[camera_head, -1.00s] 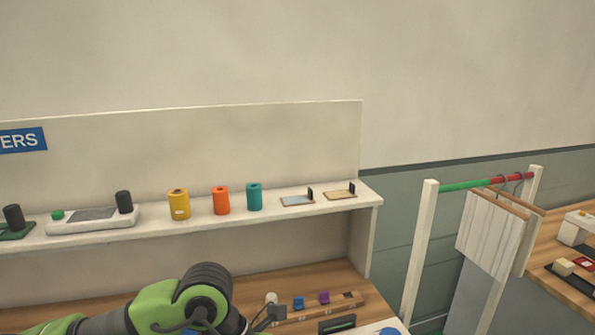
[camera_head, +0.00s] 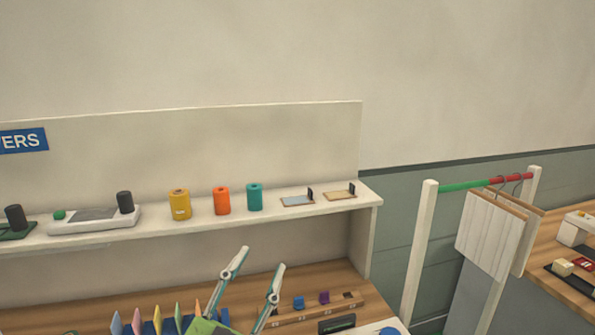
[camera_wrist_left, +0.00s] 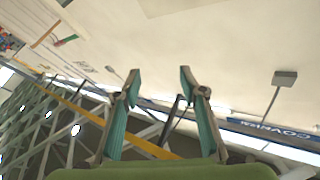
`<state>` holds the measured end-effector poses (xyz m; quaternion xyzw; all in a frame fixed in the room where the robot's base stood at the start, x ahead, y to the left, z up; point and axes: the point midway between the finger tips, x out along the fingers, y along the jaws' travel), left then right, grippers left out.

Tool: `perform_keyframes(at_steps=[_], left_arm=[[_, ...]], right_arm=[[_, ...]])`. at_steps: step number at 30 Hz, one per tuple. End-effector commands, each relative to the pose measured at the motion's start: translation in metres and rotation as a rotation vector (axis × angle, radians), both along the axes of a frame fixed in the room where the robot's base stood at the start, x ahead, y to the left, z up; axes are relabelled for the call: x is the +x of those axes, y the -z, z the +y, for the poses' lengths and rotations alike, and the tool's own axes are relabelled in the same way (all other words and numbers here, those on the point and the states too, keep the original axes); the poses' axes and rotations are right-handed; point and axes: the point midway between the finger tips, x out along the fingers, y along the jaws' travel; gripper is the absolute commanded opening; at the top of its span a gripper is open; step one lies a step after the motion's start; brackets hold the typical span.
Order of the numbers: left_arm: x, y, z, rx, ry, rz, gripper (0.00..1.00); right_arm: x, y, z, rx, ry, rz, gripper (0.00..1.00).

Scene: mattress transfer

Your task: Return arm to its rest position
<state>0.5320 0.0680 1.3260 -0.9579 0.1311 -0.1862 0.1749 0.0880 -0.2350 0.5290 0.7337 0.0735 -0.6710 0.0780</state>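My left gripper (camera_head: 255,265) is at the bottom of the head view, in front of the wooden desk. Its two fingers point up and stand apart, with nothing between them. In the left wrist view my left gripper (camera_wrist_left: 157,82) also shows open and empty, with the wall and ceiling structure beyond it. My right gripper is in neither view.
A white shelf (camera_head: 225,219) bears yellow, orange and teal cylinders. Below it the wooden desk (camera_head: 150,293) holds a wooden rack (camera_head: 318,309) and several coloured upright pieces. A rail stand (camera_head: 420,245) with hanging boards stands right. The upper wall is bare.

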Motion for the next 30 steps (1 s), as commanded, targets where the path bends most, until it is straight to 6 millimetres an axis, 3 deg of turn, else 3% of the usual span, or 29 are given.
perform_keyframes(at_steps=[1, 5, 8, 12, 18, 25, 30], left_arm=[[0.004, 0.035, 0.021, -0.023, -0.065, 0.128, 0.38], [-0.004, 0.124, 0.066, -0.050, -0.199, 0.439, 0.38], [-0.030, 0.191, 0.093, -0.055, -0.277, 0.678, 0.38], [-0.087, 0.271, 0.118, -0.044, -0.346, 0.992, 0.38], [-0.169, 0.336, 0.133, -0.018, -0.377, 1.322, 0.38], [-0.257, 0.373, 0.138, 0.013, -0.371, 1.613, 0.38], [-0.244, 0.436, 0.136, 0.023, -0.371, 1.631, 0.38]], right_arm=[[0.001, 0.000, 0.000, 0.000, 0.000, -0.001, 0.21], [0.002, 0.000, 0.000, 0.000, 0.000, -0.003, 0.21], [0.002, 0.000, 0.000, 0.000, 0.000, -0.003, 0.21], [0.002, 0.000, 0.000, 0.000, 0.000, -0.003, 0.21], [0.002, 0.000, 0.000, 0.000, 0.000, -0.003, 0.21], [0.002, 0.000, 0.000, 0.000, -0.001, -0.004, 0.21], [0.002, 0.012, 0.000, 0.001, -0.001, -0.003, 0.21]])
